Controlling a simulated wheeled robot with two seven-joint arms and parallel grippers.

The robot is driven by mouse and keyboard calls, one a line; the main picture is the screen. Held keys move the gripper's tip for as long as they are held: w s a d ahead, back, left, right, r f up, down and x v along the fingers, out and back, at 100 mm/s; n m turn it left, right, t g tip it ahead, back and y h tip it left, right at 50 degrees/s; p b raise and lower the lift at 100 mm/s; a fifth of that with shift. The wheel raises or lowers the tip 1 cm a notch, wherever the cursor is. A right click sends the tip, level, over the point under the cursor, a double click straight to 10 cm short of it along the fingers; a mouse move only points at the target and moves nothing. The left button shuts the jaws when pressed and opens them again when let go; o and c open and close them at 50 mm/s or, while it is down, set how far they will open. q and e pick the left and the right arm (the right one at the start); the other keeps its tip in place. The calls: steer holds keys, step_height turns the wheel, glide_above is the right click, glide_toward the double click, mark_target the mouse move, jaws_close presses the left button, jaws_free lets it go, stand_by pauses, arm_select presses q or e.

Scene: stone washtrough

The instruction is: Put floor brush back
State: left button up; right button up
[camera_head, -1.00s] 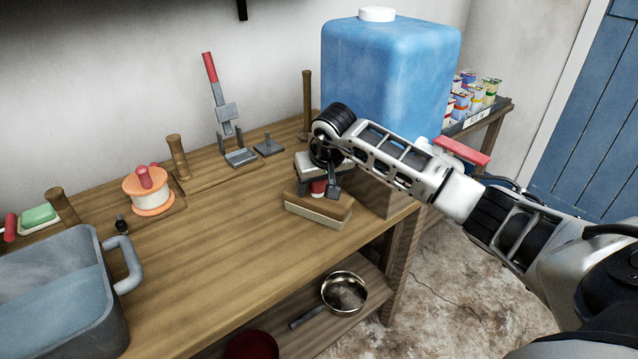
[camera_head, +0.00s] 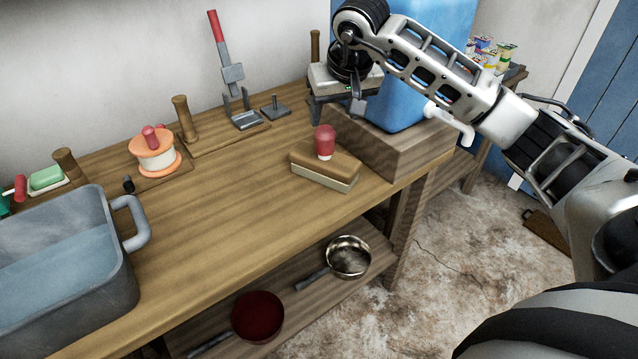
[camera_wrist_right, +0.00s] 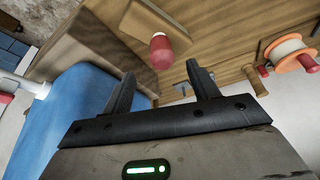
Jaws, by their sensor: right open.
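The floor brush (camera_head: 322,176) has a wooden block, pale bristles and a red knob (camera_head: 325,142). It lies on the right part of the wooden bench top, bristles down. My right gripper (camera_head: 338,106) is open and empty, above and behind the brush, in front of the blue water tank. In the right wrist view the brush's red knob (camera_wrist_right: 161,52) shows beyond the two open fingers (camera_wrist_right: 163,92), apart from them. My left gripper is not in view.
The blue tank (camera_head: 401,119) stands on a wooden block (camera_head: 410,150) at the bench's right end. A grey basin (camera_head: 62,265) is at left. Wooden pegs, a string spool (camera_head: 153,150) and a red-handled tool (camera_head: 222,50) line the back. Pans sit on the lower shelf. The bench middle is clear.

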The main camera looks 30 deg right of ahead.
steer(key=s+a+f+m+g+y, duration=0.15)
steer(key=a+f+y, duration=0.25)
steer(key=a, duration=0.5)
steer(key=s+a+f+m+y, duration=0.25)
steer(key=a+y, duration=0.25)
steer(key=a, duration=0.4)
steer(key=s+a+r+m+t+y, duration=0.25)
steer(key=a+m+y, duration=0.25)
steer(key=m, duration=0.6)
steer(key=s+a+r+m+t+y, duration=0.1)
steer(key=s+a+m+t+y, duration=0.3)
steer(key=m, duration=0.7)
steer(key=w+d+f+m+t+h, duration=0.1)
steer(key=d+f+m+t+h, duration=0.3)
steer(key=m, duration=0.8)
steer(key=d+f+m+t+h, duration=0.1)
steer(key=f+m+t+h, duration=0.35)
steer(key=m, duration=0.75)
steer(key=s+d+f+m+g+h, duration=0.3)
steer(key=s+f+m+g+h, duration=0.2)
steer(key=s+f+m, duration=0.6)
step_height(320, 180, down, 4)
steer(key=m+g, duration=0.2)
steer(key=m, duration=0.3)
steer(key=shift+s+r+m, duration=0.15)
steer(key=shift+s+m, duration=0.15)
steer(key=shift+s, duration=0.05)
